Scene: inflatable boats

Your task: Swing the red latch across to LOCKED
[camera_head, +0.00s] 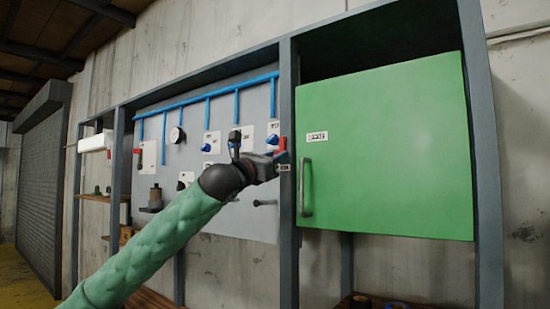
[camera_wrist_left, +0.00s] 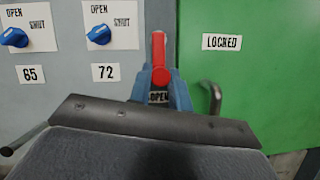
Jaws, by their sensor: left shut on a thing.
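The red latch (camera_wrist_left: 159,58) stands upright in the left wrist view, in front of the frame post between the grey panel and the green door. Its top also shows in the head view (camera_head: 283,143). My left gripper (camera_wrist_left: 161,88) is shut on the red latch at its lower part, one blue finger on each side. An OPEN label (camera_wrist_left: 159,97) shows between the fingers. The LOCKED label (camera_wrist_left: 222,42) is on the green door (camera_head: 385,150), to the right of the latch. My right gripper is in neither view.
A metal door handle (camera_head: 306,187) sticks out just right of my left gripper. Blue valve knobs (camera_wrist_left: 100,34) with OPEN and SHUT labels are on the panel to the left. Blue pipes (camera_head: 208,95) run above. The door's face is clear.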

